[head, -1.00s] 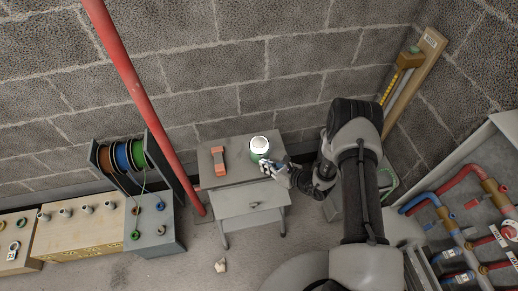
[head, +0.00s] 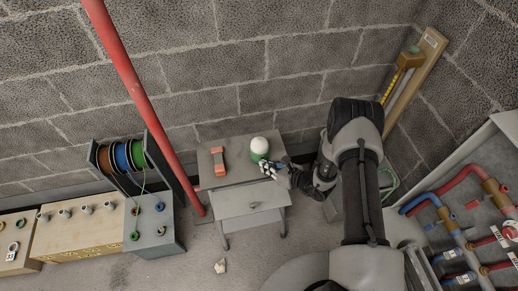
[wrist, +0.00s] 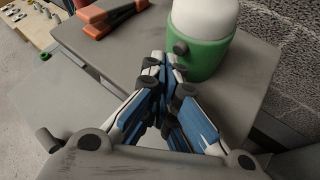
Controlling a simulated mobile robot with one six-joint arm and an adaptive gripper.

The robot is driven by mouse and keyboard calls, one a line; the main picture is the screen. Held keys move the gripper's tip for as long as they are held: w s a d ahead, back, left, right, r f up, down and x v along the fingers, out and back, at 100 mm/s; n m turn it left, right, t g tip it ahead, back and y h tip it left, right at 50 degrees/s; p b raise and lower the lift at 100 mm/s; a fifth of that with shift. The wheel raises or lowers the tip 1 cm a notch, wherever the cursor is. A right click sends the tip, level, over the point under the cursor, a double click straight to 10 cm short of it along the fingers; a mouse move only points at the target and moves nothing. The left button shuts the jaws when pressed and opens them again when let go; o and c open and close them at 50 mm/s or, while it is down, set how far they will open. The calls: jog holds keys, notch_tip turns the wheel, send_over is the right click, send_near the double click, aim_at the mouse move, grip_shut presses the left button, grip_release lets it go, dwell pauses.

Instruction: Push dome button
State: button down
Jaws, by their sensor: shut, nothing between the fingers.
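A lamp-like object with a white dome (head: 258,144) on a green round base (head: 259,157) stands upright on the grey table (head: 238,178). In the wrist view the green base (wrist: 203,55) has a small dark round knob (wrist: 180,47) on its side, and the white dome (wrist: 205,14) is cut off at the top. My gripper (head: 266,166) is shut and empty, just in front of the green base. In the wrist view its fingertips (wrist: 164,64) point at the base near the knob; I cannot tell whether they touch.
An orange and grey tool (head: 219,161) lies on the table left of the lamp. A red pipe (head: 145,100) slants down left of the table. A cable reel rack (head: 180,172) stands further left. The block wall is close behind.

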jog(key=shift+s, duration=0.1)
jog(key=shift+s+d+p, duration=0.25)
jog(key=shift+s+d, duration=0.05)
jog(key=shift+s, duration=0.65)
jog(key=shift+s+d+p, duration=0.25)
jog(key=shift+s, duration=0.7)
jog(key=shift+s+d+p, duration=0.25)
jog(key=shift+s+d, duration=0.05)
jog(key=shift+s, duration=0.65)
